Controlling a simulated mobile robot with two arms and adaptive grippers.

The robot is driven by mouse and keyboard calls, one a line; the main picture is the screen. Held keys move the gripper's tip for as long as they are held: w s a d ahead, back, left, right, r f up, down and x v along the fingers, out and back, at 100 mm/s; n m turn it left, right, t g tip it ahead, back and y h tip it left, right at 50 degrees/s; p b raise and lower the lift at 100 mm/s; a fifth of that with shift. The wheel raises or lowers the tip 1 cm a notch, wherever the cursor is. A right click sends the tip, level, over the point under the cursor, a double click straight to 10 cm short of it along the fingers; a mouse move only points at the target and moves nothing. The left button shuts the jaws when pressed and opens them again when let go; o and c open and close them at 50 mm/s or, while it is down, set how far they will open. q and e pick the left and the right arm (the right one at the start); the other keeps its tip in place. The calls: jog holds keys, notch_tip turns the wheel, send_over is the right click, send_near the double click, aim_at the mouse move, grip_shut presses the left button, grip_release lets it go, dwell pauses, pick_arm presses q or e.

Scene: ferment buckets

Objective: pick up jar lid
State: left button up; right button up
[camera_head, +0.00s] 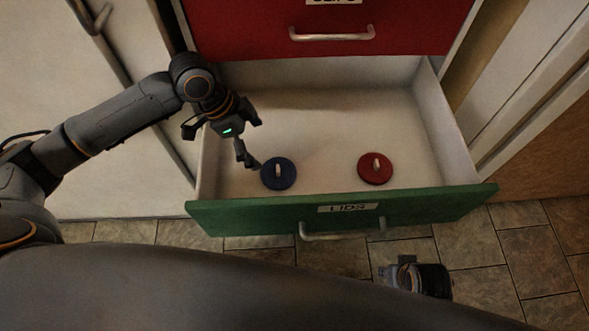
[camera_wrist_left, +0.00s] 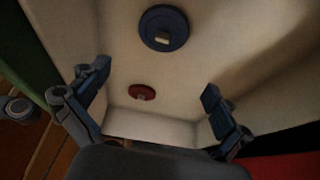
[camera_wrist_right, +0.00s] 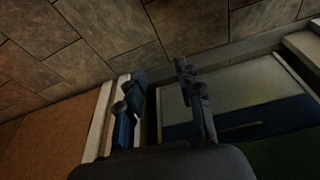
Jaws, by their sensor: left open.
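A round blue lid (camera_head: 279,173) with a pale knob lies in the open drawer, near its front left. A similar red lid (camera_head: 375,168) lies to its right in the same drawer. My left gripper (camera_head: 249,160) is over the drawer, just left of the blue lid. In the left wrist view its fingers (camera_wrist_left: 155,88) are spread and empty, with the blue lid (camera_wrist_left: 164,27) at the top and the red lid (camera_wrist_left: 142,91) between the fingers, farther off. My right gripper (camera_head: 414,278) is low in front of the drawer. Its fingers (camera_wrist_right: 160,85) stand apart with nothing between them.
The drawer has a green front (camera_head: 240,218) with a label reading LIDS and a handle. A red drawer front (camera_head: 400,25) with a handle is above and behind it. Tiled floor (camera_head: 525,250) lies in front. The back of the open drawer is clear.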

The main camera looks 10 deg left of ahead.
pick_arm(q)
jog(key=b, duration=0.2)
send_over(277, 169)
jog(key=a, duration=0.2)
jog(key=f, duration=0.6)
jog(key=shift+s+d+f, duration=0.2)
jog(key=shift+s+f, duration=0.05)
jog(key=shift+f, duration=0.1)
jog(key=shift+w+d+f, duration=0.1)
jog(key=shift+d+f, duration=0.1)
jog(key=shift+f, duration=0.4)
jog(key=b+x, duration=0.1)
jog(key=x, duration=0.3)
jog(key=shift+a+f+b, duration=0.1)
jog(key=shift+f+b, duration=0.05)
jog(key=shift+b, duration=0.25)
jog(key=shift+w+f, duration=0.1)
jog(key=shift+f, duration=0.1)
pick_arm(e)
jog(key=w+v, duration=0.1)
jog(key=v, duration=0.9)
jog(key=shift+r+t, duration=0.2)
jog(key=shift+t, duration=0.1)
pick_arm(q)
jog(key=shift+c, duration=0.2)
jog(key=c, duration=0.9)
jog(key=shift+c, duration=0.5)
pick_arm(e)
jog(key=shift+s, duration=0.1)
